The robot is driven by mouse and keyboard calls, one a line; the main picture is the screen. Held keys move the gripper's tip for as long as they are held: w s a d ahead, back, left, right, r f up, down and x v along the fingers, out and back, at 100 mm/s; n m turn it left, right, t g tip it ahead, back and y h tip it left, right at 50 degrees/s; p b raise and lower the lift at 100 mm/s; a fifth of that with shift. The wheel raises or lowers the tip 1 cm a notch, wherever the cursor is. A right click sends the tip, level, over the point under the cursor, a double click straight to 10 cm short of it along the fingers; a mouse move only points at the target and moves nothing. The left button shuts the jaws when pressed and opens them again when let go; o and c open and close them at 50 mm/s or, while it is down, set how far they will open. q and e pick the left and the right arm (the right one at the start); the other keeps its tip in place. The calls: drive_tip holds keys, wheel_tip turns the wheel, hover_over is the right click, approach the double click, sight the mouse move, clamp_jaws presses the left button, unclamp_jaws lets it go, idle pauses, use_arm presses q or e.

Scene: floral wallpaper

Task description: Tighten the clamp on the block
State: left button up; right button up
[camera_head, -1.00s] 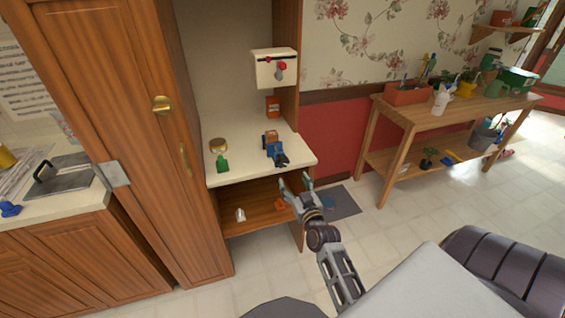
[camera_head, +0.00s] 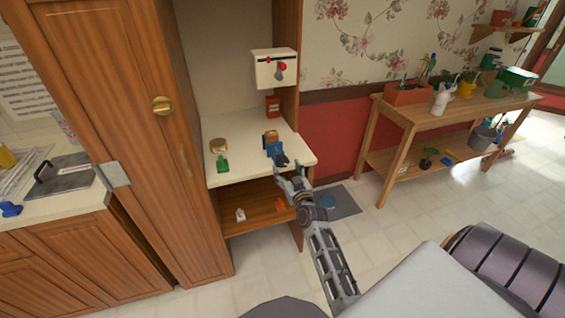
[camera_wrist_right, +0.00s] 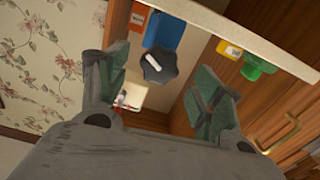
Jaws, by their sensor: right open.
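The blue clamp (camera_head: 277,152) sits near the front edge of the cream shelf, with the orange-brown block (camera_head: 269,137) just behind it. In the wrist view the clamp's blue body (camera_wrist_right: 166,31) ends in a dark, lobed knob (camera_wrist_right: 157,67) with a white bar mark, and part of an orange block (camera_wrist_right: 138,15) shows beside it. My right gripper (camera_head: 288,176) is open at the shelf's front edge. In the wrist view the knob lies in line with the gap between its fingers (camera_wrist_right: 157,85); I cannot tell whether they touch it. My left gripper is not in view.
A white box with a red knob (camera_head: 282,67) hangs above. A wooden lower shelf (camera_head: 258,212) lies below. A tall cabinet stands left.

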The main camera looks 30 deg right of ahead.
sight(284, 164)
drive_tip(key=shift+x, duration=2.35)
drive_tip(key=shift+w, duration=0.4)
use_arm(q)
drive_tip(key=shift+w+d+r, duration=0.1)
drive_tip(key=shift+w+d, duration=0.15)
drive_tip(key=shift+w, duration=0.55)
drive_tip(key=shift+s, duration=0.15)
